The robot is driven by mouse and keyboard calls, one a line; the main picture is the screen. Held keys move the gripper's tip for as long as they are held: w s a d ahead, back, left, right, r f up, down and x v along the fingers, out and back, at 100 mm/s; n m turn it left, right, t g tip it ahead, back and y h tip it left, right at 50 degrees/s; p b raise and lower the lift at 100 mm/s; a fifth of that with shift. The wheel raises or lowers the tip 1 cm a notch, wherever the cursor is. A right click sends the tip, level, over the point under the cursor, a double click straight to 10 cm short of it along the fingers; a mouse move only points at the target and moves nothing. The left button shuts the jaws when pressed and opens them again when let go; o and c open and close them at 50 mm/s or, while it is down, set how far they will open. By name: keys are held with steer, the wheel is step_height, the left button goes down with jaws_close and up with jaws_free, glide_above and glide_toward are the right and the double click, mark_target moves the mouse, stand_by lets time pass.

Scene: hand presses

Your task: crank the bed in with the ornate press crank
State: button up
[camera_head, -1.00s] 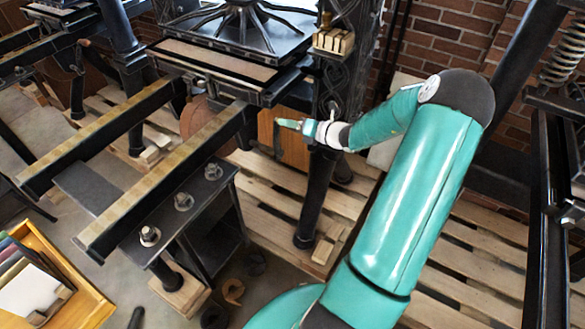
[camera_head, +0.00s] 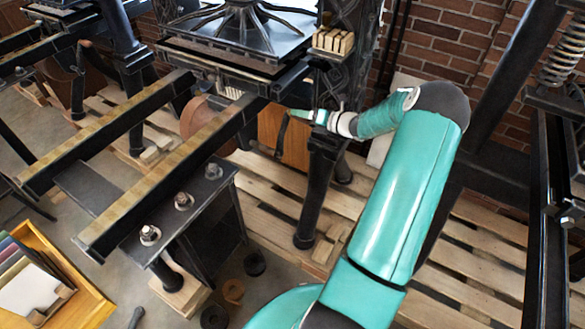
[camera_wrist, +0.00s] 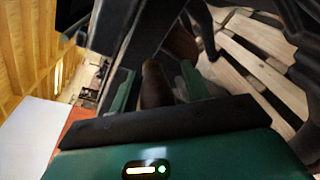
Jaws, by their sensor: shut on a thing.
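The ornate press (camera_head: 350,75) stands at top centre, with scrolled black columns and a ribbed platen (camera_head: 245,35). Its bed (camera_head: 205,62) shows as a thin edge mostly beneath the platen, behind two long rails (camera_head: 165,180). My gripper (camera_head: 297,113) is beside the press's right side, near the column. It is shut on the brown crank handle (camera_wrist: 152,85), which sits between the green fingers in the wrist view. The dark crank arm (camera_head: 280,140) hangs down from near the fingertips. The crank's hub is hard to make out.
A black leg (camera_head: 318,190) stands close below my gripper, on wooden pallets (camera_head: 450,240). A bolted bench (camera_head: 185,210) is under the rails. A wooden tray (camera_head: 75,300) of coloured sheets is at lower left. Another press stands at the right edge (camera_head: 565,100).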

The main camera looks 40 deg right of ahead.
steer(key=o, duration=1.4)
steer(key=shift+w+d+f, duration=0.15)
steer(key=shift+d+f, duration=0.25)
steer(key=shift+f, duration=0.25)
steer(key=shift+c, duration=0.2)
steer(key=shift+o, duration=1.3)
steer(key=shift+a+r, duration=0.15)
steer(key=shift+r, duration=0.05)
steer(key=shift+v, duration=1.15)
steer(key=v, duration=0.6)
steer(key=shift+a+r, duration=0.1)
steer(key=shift+a, duration=0.1)
